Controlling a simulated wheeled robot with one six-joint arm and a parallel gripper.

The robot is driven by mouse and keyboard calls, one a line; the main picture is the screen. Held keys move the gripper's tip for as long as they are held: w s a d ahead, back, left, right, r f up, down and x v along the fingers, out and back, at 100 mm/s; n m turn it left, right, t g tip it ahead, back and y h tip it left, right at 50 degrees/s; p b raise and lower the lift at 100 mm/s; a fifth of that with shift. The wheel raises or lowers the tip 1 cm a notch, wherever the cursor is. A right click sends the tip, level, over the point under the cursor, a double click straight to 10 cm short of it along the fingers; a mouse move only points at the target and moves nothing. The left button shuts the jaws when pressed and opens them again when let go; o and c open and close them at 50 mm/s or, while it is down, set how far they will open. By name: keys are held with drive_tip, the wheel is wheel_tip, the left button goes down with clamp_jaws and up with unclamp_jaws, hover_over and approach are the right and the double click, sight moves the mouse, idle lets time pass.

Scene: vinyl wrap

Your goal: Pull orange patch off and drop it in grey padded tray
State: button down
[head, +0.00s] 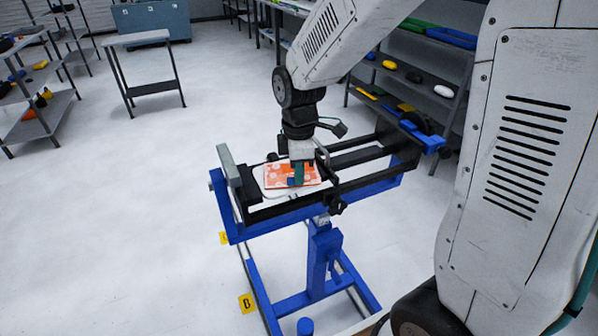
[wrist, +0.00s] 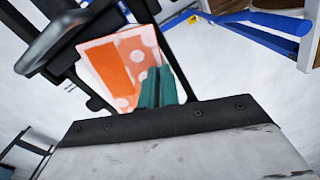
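The orange patch (head: 277,173), with paler spots, lies over a white panel (head: 268,191) on the blue and black stand. The wrist view shows the patch (wrist: 105,64) with a plain orange band and a spotted part. My gripper (head: 297,180) points down at the patch, over its right part. In the wrist view its teal fingers (wrist: 157,82) are close together and overlap the patch's right edge. They look shut; I cannot tell whether the patch's edge is between them. The fingers hide part of the patch. I cannot make out a grey padded tray.
The stand's blue frame (head: 285,228) and black rails (head: 365,172) surround the panel. A grey table (head: 140,38) stands at the back left. Shelves with coloured items (head: 415,77) stand behind the stand. The floor at left is open.

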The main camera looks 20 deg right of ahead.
drive_tip(key=shift+r, duration=0.65)
drive_tip(key=shift+r, duration=3.45)
